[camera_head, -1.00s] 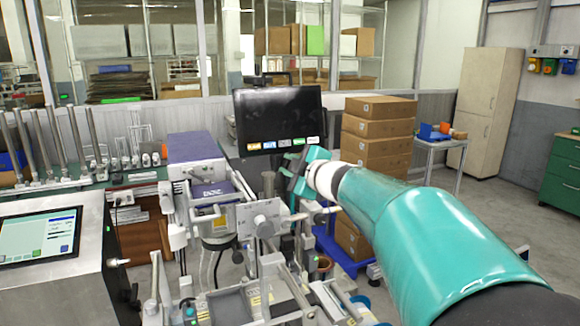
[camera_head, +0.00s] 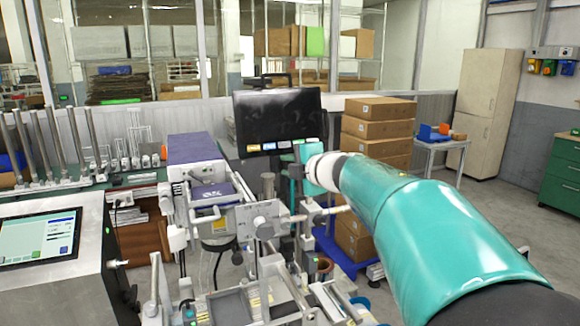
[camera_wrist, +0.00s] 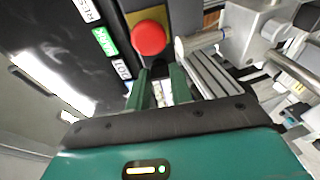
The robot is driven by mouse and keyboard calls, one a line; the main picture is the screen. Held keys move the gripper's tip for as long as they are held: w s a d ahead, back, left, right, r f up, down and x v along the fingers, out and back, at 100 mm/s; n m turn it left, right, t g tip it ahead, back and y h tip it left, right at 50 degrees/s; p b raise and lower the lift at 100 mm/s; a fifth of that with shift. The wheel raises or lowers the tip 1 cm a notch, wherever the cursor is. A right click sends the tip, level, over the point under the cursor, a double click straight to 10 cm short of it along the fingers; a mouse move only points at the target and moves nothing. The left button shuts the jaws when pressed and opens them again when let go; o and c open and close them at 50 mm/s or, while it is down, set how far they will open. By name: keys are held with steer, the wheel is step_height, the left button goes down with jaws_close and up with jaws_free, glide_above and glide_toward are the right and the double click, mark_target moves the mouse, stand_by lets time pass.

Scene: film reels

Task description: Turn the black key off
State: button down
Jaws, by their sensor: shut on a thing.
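The black key (camera_wrist: 160,68) is a small dark piece below a red round button (camera_wrist: 148,38) in the wrist view. My gripper (camera_wrist: 161,78) has its two dark green fingers on either side of the key, shut on it. The fingers partly hide the key, so its exact angle is hard to read. In the head view my gripper (camera_head: 299,178) points down beside the machine, just below the right part of the black screen. The key cannot be made out in the head view.
Labels in white, green and blue line the black panel (camera_wrist: 60,60) left of the button. Metal rods and blocks (camera_wrist: 255,40) stand close on the right of my fingers. The black screen (camera_head: 278,115) and stacked cardboard boxes (camera_head: 378,125) are behind my arm.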

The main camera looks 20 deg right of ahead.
steer(key=shift+a+f, duration=0.1)
steer(key=shift+a, duration=0.05)
steer(key=c, duration=1.5)
jaws_free()
steer(key=shift+s, duration=0.1)
steer(key=v, duration=1.3)
steer(key=shift+s, duration=0.3)
